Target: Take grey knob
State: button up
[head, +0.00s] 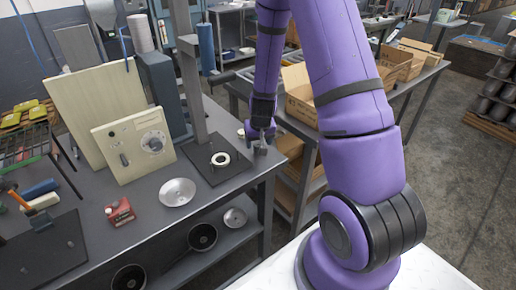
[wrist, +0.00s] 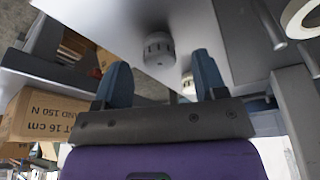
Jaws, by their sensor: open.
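A grey knob (wrist: 159,48), round with a ridged side, stands on the grey surface in the wrist view. It lies ahead of my gripper (wrist: 160,72), roughly between the lines of the two blue-grey fingers. The fingers are apart with nothing held between them. In the head view my gripper (head: 262,146) is low over the right edge of the workbench. The knob is not clearly told apart from the fingers there.
A second, paler round piece (wrist: 188,83) shows near the right finger. A white ring (head: 220,159) lies on a dark plate with a post. Cardboard boxes (head: 300,92) are beyond.

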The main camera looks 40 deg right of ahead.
jog(key=shift+x, duration=1.2)
jog(key=c, duration=1)
jog(key=shift+c, duration=0.2)
jog(key=shift+r, duration=0.1)
